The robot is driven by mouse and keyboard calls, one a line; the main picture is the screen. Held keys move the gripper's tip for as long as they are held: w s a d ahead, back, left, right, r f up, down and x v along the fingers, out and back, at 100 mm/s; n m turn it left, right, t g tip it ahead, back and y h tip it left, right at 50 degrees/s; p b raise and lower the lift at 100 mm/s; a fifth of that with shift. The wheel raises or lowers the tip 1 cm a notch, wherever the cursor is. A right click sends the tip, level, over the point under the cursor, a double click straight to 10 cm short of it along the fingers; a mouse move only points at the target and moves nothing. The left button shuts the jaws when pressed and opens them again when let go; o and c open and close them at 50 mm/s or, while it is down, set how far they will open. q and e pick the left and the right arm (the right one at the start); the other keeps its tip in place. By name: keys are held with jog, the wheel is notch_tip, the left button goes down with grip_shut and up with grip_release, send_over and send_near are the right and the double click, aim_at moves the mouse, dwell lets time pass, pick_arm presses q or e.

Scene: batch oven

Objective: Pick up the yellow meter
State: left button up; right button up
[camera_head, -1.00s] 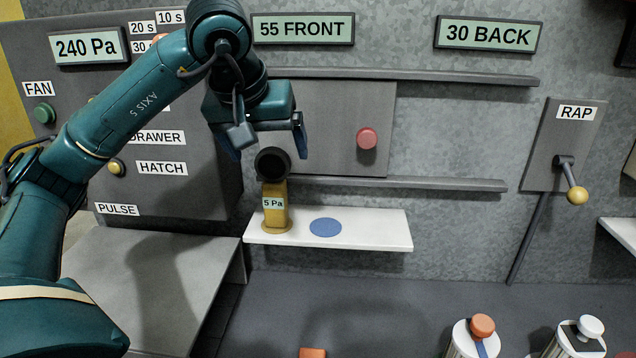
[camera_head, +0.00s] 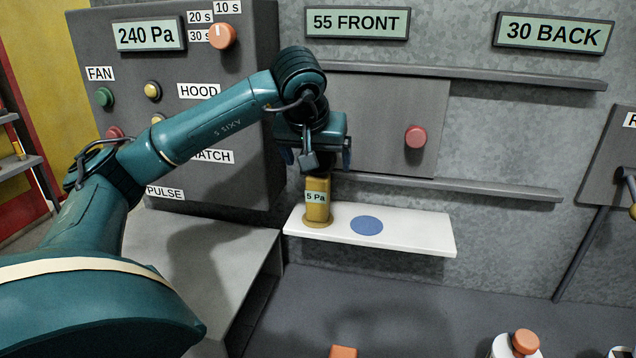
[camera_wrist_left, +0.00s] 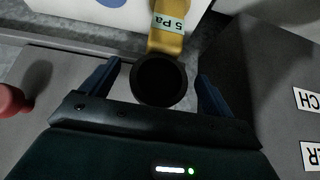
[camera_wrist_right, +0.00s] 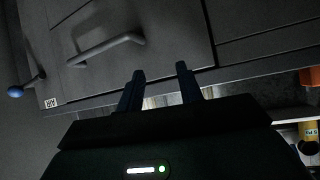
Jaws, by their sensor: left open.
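The yellow meter (camera_head: 317,203), labelled "5 Pa", stands upright on the left part of a white shelf (camera_head: 425,233), left of a blue disc (camera_head: 367,225). My left gripper (camera_head: 317,160) is open at its top, hiding its dark head in the head view. In the left wrist view the round black head (camera_wrist_left: 158,80) lies between the two open fingers (camera_wrist_left: 157,70), with a gap visible on each side. My right gripper (camera_wrist_right: 160,70) shows in its wrist view, fingers apart and nothing between them. The meter (camera_wrist_right: 310,134) shows at that view's right edge.
A grey panel with a red knob (camera_head: 415,137) is behind the shelf between two rails (camera_head: 470,187). A control box (camera_head: 240,60) with buttons stands at left. A grey ledge (camera_head: 215,250) is below it. Orange-topped containers (camera_head: 525,343) stand at lower right.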

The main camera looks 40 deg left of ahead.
pick_arm(q)
jog(key=shift+w+a+f, duration=0.15)
jog(key=shift+w+f, duration=0.15)
jog(key=shift+f, duration=0.25)
jog(key=shift+w+a+f, duration=0.1)
jog(key=shift+w+f, duration=0.1)
jog(key=shift+f, duration=0.15)
